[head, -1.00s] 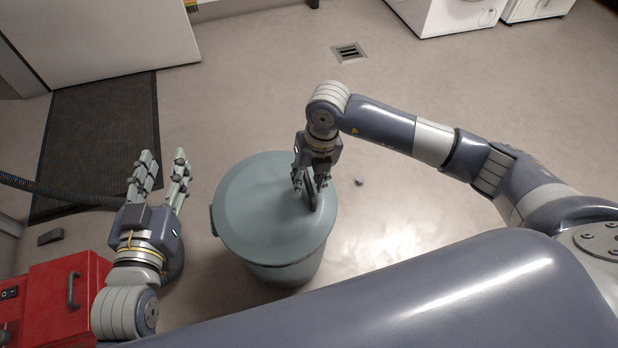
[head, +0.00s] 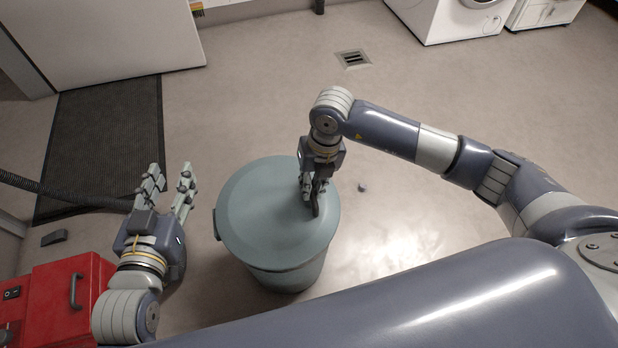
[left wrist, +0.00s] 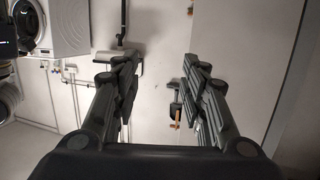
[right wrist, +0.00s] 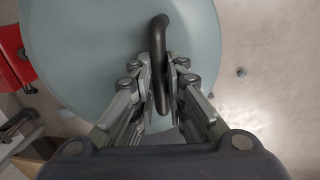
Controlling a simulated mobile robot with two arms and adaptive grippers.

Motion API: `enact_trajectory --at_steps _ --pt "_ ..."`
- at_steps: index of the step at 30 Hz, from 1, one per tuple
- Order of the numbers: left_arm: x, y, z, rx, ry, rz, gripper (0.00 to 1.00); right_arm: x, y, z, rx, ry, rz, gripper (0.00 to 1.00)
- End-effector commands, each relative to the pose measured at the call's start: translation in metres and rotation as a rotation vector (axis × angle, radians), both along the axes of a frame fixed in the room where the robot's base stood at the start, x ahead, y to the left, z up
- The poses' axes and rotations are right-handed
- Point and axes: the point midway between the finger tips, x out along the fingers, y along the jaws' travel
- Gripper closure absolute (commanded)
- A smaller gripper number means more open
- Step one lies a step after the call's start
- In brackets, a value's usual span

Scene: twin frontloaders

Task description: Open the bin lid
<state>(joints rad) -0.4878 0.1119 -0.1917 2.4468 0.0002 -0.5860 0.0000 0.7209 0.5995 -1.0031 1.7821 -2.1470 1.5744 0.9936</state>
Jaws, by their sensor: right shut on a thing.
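The bin (head: 285,280) is a round grey-green tub standing on the floor, with a flat lid (head: 262,215) lying on it. A dark handle (right wrist: 161,35) stands up from the lid near its edge. My right gripper (right wrist: 162,85) is shut on the handle, with one finger on each side of it. In the head view the right gripper (head: 313,195) is over the right part of the lid and hides much of the handle. My left gripper (head: 170,182) is open and empty, in the air left of the bin. The left wrist view shows its fingers (left wrist: 158,75) apart with nothing between them.
A red machine (head: 65,290) with a handle stands at the lower left. A dark mat (head: 105,140) and a black hose (head: 60,192) lie at the left. A floor drain (head: 352,59) and white washers (head: 450,18) are at the back. Open floor surrounds the bin.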

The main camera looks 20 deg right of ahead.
Motion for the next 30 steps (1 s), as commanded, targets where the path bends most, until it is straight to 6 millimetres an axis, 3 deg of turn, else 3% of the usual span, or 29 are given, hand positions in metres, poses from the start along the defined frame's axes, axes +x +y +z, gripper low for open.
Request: enact_trajectory --at_steps 17,30 --pt "-0.033 0.017 -0.057 0.077 0.323 0.022 0.60 0.001 0.008 0.019 0.005 -0.003 0.002 0.96" --pt "-0.070 0.031 -0.092 0.130 0.556 0.038 0.60 0.001 0.013 0.031 0.007 -0.003 0.004 0.96"
